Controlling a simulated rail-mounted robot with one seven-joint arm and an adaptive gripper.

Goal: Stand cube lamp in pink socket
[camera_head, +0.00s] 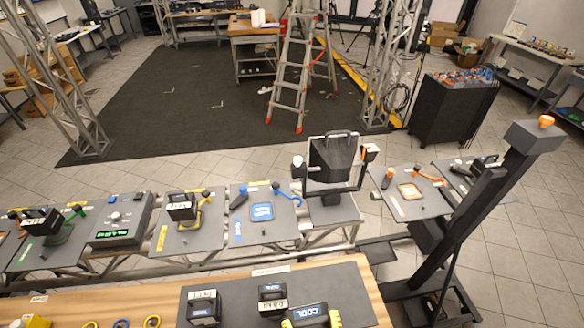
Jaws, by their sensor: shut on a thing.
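Black cube-shaped lamps with pale labels lie on the wooden bench at the front. One (203,308) is at the left of the dark mat and another (272,298) is near its middle. A third dark block (305,312) marked COOL has yellow parts at its sides and is cut by the bottom edge. I cannot tell which is the task's cube lamp. Grey panels behind the bench carry coloured square sockets: a blue one (262,212) and an orange one (409,190). I cannot make out a pink socket.
A black floodlight (333,160) in a yoke stands between the blue and orange panels. Dark cubes stand over the yellow-marked panel (165,238) and the green-marked panel at left. A tall dark slanted post (485,205) rises at right. The dark mat (345,285) has bare room at its right.

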